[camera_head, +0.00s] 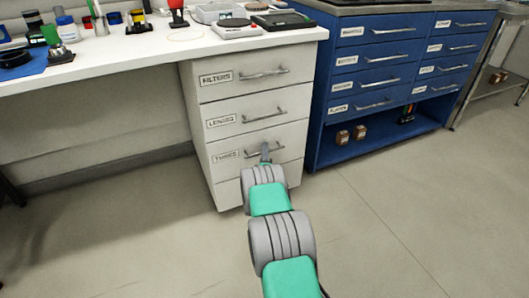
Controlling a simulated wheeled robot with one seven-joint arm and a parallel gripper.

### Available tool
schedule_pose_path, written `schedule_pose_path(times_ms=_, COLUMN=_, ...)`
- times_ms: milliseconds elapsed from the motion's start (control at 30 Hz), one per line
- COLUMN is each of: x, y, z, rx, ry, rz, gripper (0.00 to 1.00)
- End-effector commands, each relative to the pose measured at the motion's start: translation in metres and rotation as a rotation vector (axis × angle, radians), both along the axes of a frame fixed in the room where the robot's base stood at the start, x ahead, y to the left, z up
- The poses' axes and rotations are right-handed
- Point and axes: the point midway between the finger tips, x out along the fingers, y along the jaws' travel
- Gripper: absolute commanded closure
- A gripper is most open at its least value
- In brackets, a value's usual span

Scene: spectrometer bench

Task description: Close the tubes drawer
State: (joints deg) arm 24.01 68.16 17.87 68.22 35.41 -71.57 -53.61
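The tubes drawer (234,165) is the third front down in the white cabinet, with a label reading TUBES (226,156) and a metal bar handle (277,150). Its front looks about flush with the drawers above. My arm reaches from the bottom of the view to this drawer. My gripper (265,150) is at the handle, near its middle. The gripper is small here and partly hidden by my arm, so I cannot tell whether its fingers are shut on the handle or only touch it.
Above are the lenses drawer (225,122) and the filters drawer (217,79), both looking closed. A white bench top (150,52) holds bottles and instruments. A blue drawer cabinet (335,90) stands to the right, with small boxes on its low shelf. The floor (400,230) on the right is clear.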

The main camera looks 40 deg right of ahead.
Motion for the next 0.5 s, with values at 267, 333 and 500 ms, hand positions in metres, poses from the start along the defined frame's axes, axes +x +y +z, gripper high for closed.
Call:
schedule_pose_path(times_ms=267, x=0.0, y=0.001, z=-0.001, rx=0.0, ry=0.001, rz=0.001, gripper=0.67)
schedule_pose_path(times_ms=333, x=-0.003, y=0.003, z=-0.001, rx=0.0, ry=0.001, rz=0.001, gripper=0.67)
schedule_pose_path(times_ms=500, x=-0.021, y=0.017, z=-0.005, rx=-0.001, ry=0.003, rz=0.004, gripper=0.67)
